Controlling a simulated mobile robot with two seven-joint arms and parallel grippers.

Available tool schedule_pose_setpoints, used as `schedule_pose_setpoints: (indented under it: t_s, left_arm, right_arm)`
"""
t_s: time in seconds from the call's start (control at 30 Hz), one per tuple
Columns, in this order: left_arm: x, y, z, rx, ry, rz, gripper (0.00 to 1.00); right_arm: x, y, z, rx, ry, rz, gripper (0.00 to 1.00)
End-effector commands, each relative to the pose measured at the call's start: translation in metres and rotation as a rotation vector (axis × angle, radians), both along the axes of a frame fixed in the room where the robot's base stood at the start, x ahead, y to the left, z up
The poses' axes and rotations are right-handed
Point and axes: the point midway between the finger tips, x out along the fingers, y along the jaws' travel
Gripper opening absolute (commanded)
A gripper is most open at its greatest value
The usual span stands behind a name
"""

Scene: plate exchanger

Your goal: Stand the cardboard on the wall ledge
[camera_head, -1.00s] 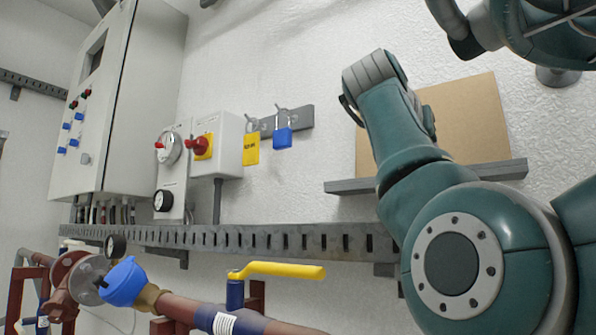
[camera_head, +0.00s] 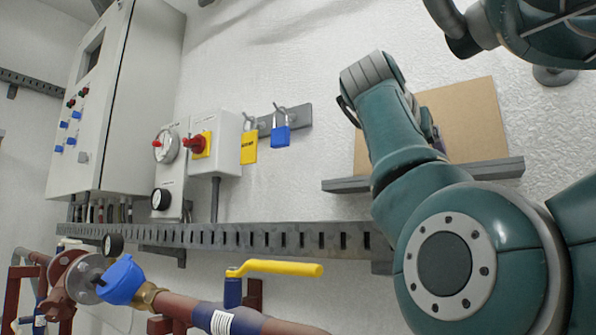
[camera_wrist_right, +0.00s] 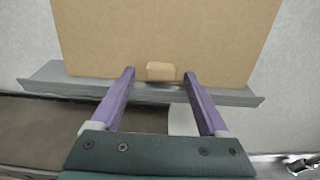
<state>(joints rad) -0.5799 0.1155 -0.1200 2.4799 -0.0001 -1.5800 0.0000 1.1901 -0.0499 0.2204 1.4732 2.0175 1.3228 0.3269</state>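The cardboard (camera_head: 468,118) is a flat tan sheet. It stands upright on the grey wall ledge (camera_head: 497,169), against the white wall, in the head view. My right arm hides part of the sheet. In the right wrist view the cardboard (camera_wrist_right: 165,35) fills the top and its lower edge is at the ledge (camera_wrist_right: 50,78). A small tan tab (camera_wrist_right: 160,71) sticks out at its lower middle. My right gripper (camera_wrist_right: 159,75) is open, its purple fingers apart on either side of the tab, not visibly touching it. My left gripper is not in view.
A slotted grey rail (camera_head: 260,237) runs along the wall below the ledge. A yellow-handled valve (camera_head: 275,268) and pipes stand low in front. A blue padlock (camera_head: 281,137) and yellow tag (camera_head: 249,148) hang left of the ledge. A grey cabinet (camera_head: 110,100) is at left.

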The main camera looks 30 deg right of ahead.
Motion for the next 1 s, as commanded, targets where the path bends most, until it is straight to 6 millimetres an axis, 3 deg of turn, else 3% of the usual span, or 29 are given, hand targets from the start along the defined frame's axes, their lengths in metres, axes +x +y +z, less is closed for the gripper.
schedule_pose_setpoints:
  t_s: [0.3, 0.73, 1.0]
  left_arm:
    - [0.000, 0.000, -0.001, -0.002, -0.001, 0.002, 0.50]
    - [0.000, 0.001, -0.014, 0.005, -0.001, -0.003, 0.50]
    - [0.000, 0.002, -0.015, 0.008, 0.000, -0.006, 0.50]
  right_arm:
    - [-0.002, 0.005, 0.000, 0.001, -0.001, 0.001, 0.79]
    - [-0.037, 0.073, 0.013, 0.001, -0.001, 0.004, 0.79]
    - [-0.045, 0.087, 0.017, 0.000, 0.000, 0.000, 0.79]
